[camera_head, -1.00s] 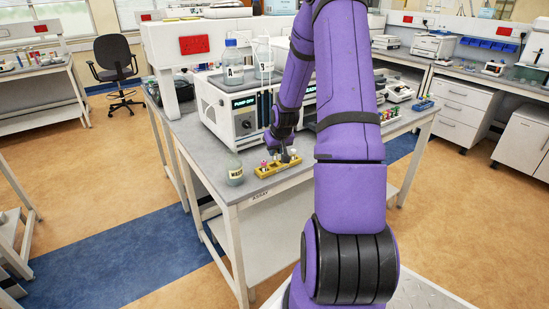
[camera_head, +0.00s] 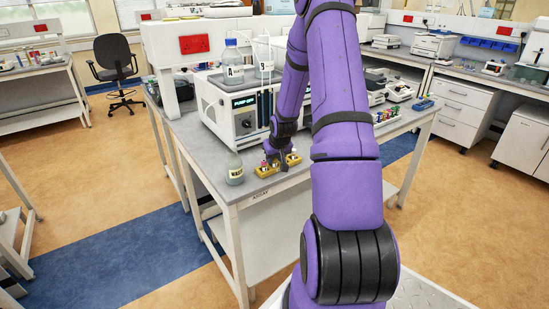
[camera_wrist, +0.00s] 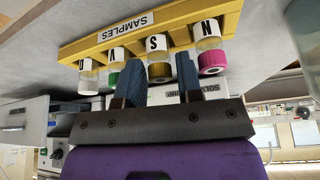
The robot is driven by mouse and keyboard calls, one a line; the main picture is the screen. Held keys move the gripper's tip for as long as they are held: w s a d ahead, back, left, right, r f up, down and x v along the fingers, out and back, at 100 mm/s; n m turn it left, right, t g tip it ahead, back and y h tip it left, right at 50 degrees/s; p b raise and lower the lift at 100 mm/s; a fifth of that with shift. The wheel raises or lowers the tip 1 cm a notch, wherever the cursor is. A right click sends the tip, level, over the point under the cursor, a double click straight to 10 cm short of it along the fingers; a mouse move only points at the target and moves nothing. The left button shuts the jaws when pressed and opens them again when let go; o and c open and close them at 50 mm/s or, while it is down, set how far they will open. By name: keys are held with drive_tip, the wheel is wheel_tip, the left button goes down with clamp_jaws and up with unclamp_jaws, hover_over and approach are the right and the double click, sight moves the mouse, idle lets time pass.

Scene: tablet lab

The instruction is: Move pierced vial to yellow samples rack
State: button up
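The yellow samples rack (camera_head: 262,175) lies on the bench near its front corner. It also shows in the wrist view (camera_wrist: 75,49), upside down and labelled SAMPLES. Its row holds a white-capped vial (camera_wrist: 88,72), a green-capped vial A (camera_wrist: 115,58), a gold-capped vial S (camera_wrist: 157,48) with a dark cap centre, and a pink-capped vial N (camera_wrist: 208,45). My gripper (camera_wrist: 160,68) has its two fingers apart, one on each side of vial S. Small gaps seem to show; contact is hard to tell. The head view also shows my gripper (camera_head: 277,162) at the rack. I cannot tell which vial is pierced.
A labelled glass jar (camera_head: 234,172) stands just left of the rack. A white instrument (camera_head: 215,108) with bottle A (camera_head: 233,65) on top stands close behind. More racked vials (camera_head: 388,115) are farther right. Bare bench lies in front of the jar.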

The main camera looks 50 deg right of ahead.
drive_tip(key=v, duration=1.2)
drive_tip(key=s+a+r+n, duration=0.1)
drive_tip(key=s+a+r, duration=0.1)
drive_tip(key=a+r, duration=0.75)
drive_tip(key=s+a+r+n, duration=0.2)
drive_tip(key=s+a+r, duration=0.1)
drive_tip(key=a+r, duration=0.65)
drive_tip(key=s+a+r+n+y, duration=0.1)
drive_tip(key=s+a+r, duration=0.2)
drive_tip(key=s+a, duration=0.4)
drive_tip(key=s+a+r+n+y, duration=0.1)
drive_tip(key=s+a+r, duration=0.1)
drive_tip(key=s+a, duration=0.5)
drive_tip(key=shift+s+r+t, duration=0.4)
drive_tip(key=shift+s, duration=0.6)
